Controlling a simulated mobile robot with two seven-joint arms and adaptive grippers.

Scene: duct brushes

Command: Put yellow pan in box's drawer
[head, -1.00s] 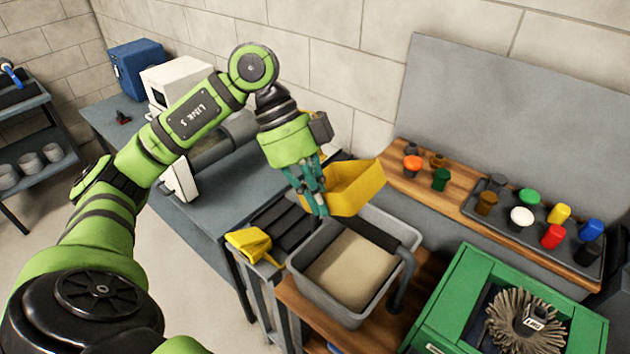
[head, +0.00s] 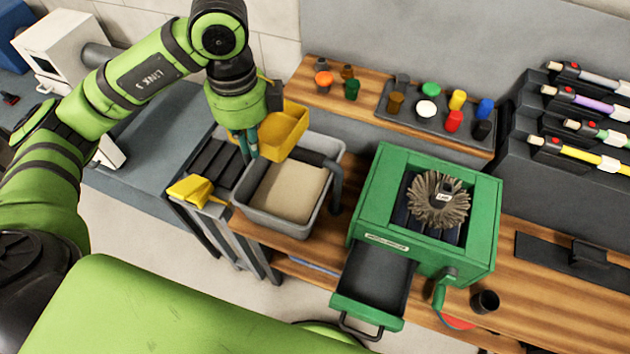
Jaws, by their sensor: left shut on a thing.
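The yellow pan (head: 283,131) is an open rectangular tray, held tilted above the back of a grey bin of tan material. My left gripper (head: 249,148) is shut on the pan at its left side; the exact grip is partly hidden. The green box (head: 368,195) stands on the wooden bench to the right, with a round bristle brush (head: 438,200) in its open top. Its drawer (head: 375,283) is pulled out at the front and looks empty. My right gripper is not in view.
The grey bin (head: 240,207) with a dark curved pipe stands between pan and box. A tray of coloured caps (head: 392,112) is behind. A dark cup (head: 485,301) stands right of the drawer.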

